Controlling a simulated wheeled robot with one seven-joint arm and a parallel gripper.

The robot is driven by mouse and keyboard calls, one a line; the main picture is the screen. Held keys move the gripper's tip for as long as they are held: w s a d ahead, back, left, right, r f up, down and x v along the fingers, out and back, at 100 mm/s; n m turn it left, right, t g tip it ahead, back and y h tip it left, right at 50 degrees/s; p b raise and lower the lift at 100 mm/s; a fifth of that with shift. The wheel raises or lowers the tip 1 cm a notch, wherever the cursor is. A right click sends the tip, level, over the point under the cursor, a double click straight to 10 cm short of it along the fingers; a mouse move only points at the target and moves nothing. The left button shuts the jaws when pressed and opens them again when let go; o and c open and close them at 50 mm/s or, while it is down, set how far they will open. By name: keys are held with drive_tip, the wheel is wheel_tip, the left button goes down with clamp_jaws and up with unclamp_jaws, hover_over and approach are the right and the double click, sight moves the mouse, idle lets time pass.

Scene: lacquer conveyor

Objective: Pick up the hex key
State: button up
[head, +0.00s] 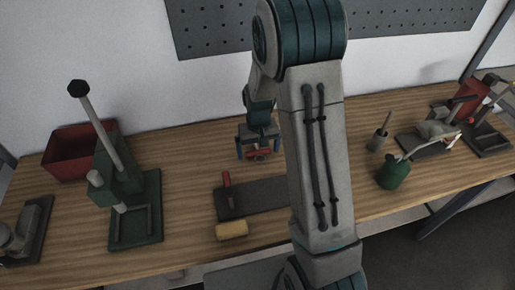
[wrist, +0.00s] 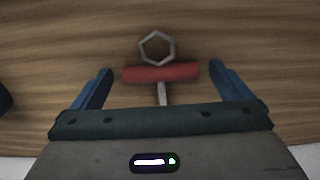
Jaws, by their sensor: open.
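The hex key shows in the wrist view as a red bar-shaped handle (wrist: 161,72) with a grey shaft (wrist: 162,93) running toward my gripper and a grey hexagonal ring (wrist: 157,47) on its far side. It lies over the wooden bench top. My gripper (wrist: 160,78) is open, with one blue finger to the left of the red handle and one to the right, a gap showing on each side. In the head view, my gripper (head: 259,152) is low over the bench, and a bit of red shows at its fingers. My arm hides part of the bench there.
A dark mat (head: 262,196) with a red-handled tool (head: 227,187) lies in front of my gripper, beside a tan block (head: 231,230). A green press (head: 132,190) and red bin (head: 72,152) stand left. A green can (head: 393,173) stands right. A pegboard (head: 215,25) hangs behind.

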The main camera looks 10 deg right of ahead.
drive_tip(key=shift+c, duration=0.4)
drive_tip(key=c, duration=1)
drive_tip(key=shift+r, duration=0.45)
drive_tip(key=r, duration=0.1)
drive_tip(key=r+b, duration=0.1)
drive_tip(key=r, duration=0.1)
drive_tip(key=shift+s+d+r, duration=0.15)
drive_tip(key=shift+d+r, duration=0.15)
drive_tip(key=shift+d, duration=0.1)
drive_tip(key=s+d+r, duration=0.2)
drive_tip(key=d, duration=0.1)
drive_tip(key=s+d+r+b, duration=0.1)
drive_tip(key=d+r, duration=0.1)
drive_tip(key=d, duration=0.1)
drive_tip(key=s+d+r+b, duration=0.1)
drive_tip(key=s+d+r, duration=0.1)
drive_tip(key=d, duration=0.1)
drive_tip(key=shift+s+d+r, duration=0.15)
drive_tip(key=shift+s+r, duration=0.1)
drive_tip(key=shift+s, duration=0.1)
